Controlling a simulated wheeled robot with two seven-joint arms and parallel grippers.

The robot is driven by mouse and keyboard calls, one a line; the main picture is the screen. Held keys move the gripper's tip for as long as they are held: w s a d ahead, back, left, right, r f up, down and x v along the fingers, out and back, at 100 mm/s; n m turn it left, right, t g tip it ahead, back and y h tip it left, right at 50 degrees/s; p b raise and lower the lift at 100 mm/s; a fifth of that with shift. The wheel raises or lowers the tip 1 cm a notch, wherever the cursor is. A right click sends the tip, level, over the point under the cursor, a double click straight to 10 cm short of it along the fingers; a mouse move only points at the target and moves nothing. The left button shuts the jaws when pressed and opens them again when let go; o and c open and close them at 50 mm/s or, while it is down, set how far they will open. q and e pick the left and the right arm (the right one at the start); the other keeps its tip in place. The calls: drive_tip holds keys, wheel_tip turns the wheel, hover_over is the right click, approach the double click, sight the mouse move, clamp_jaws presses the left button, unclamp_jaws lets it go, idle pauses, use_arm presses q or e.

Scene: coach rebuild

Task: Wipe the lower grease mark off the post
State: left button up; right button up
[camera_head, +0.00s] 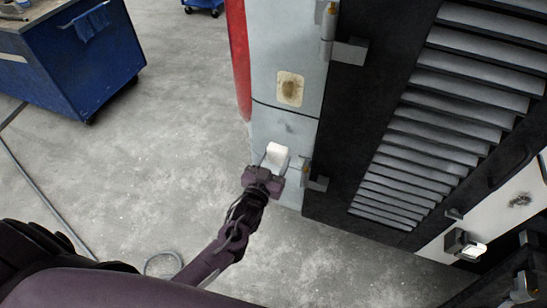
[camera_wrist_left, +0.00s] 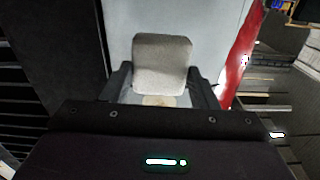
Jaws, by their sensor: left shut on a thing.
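The post (camera_head: 285,128) is a light grey upright panel beside a red edge. A beige patch with a dark brown grease mark (camera_head: 290,88) shows on its upper part. My left gripper (camera_head: 270,168) is shut on a white pad (camera_head: 277,154), in front of the post's lower part. In the left wrist view the pad (camera_wrist_left: 162,62) sits between the fingers (camera_wrist_left: 160,88), with the post (camera_wrist_left: 212,45) behind. Part of a beige patch (camera_wrist_left: 158,100) shows just below the pad. Any dark mark there is hidden or too small to tell. I cannot tell whether the pad touches the post.
A dark louvred panel (camera_head: 440,125) stands right of the post, with hinges (camera_head: 328,40) between. A white panel with a dark smudge (camera_head: 520,200) is at the far right. A blue cabinet (camera_head: 75,65) stands at upper left. A hose (camera_head: 40,185) crosses the otherwise open floor.

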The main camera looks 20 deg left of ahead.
sight(281, 146)
use_arm(q)
drive_tip(key=shift+w+a+f+b, duration=0.1)
drive_tip(key=shift+w+f+b, duration=0.05)
drive_tip(key=shift+w+b, duration=0.25)
drive_tip(key=w+b, duration=0.2)
drive_tip(key=w, duration=0.1)
drive_tip(key=shift+w, duration=1.05)
drive_tip(key=shift+w+d+b, duration=0.2)
drive_tip(key=shift+w+b, duration=0.5)
drive_tip(key=shift+w, duration=0.2)
